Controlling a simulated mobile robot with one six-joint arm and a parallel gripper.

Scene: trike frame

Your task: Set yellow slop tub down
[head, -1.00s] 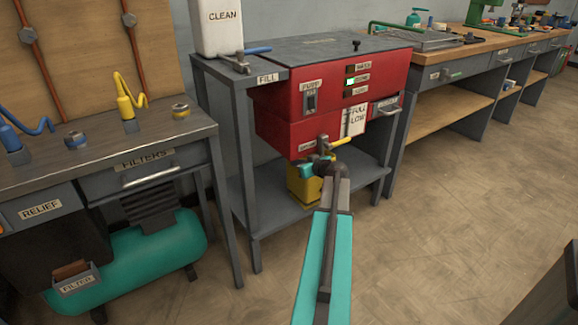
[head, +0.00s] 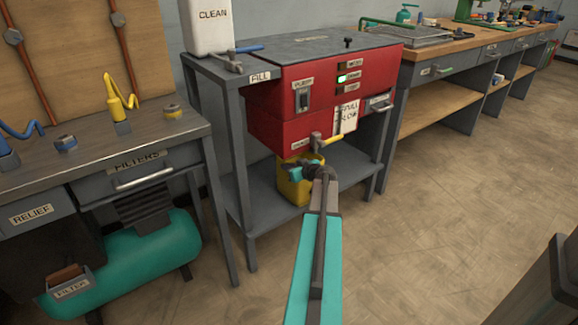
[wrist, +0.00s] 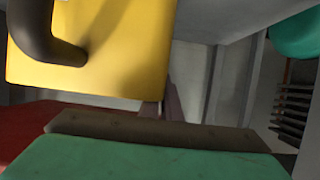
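The yellow slop tub (head: 289,190) is below the red parts washer, at the lower shelf beneath the drain valve. My gripper (head: 296,171) is in front of the tub's upper part, and my arm hides some of its right side. I cannot tell whether the tub rests fully on the shelf. In the wrist view the tub's yellow wall (wrist: 130,50) fills the upper left, with a dark curved handle (wrist: 45,40) on it. A teal gripper part with a brown pad crosses the bottom, apart from the tub in the picture. The finger gap is hidden.
The red washer (head: 320,95) overhangs the lower shelf (head: 258,205); its yellow-handled drain valve (head: 325,142) sticks out just above the tub. Stand legs flank the shelf. A teal compressor tank (head: 125,262) stands at left.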

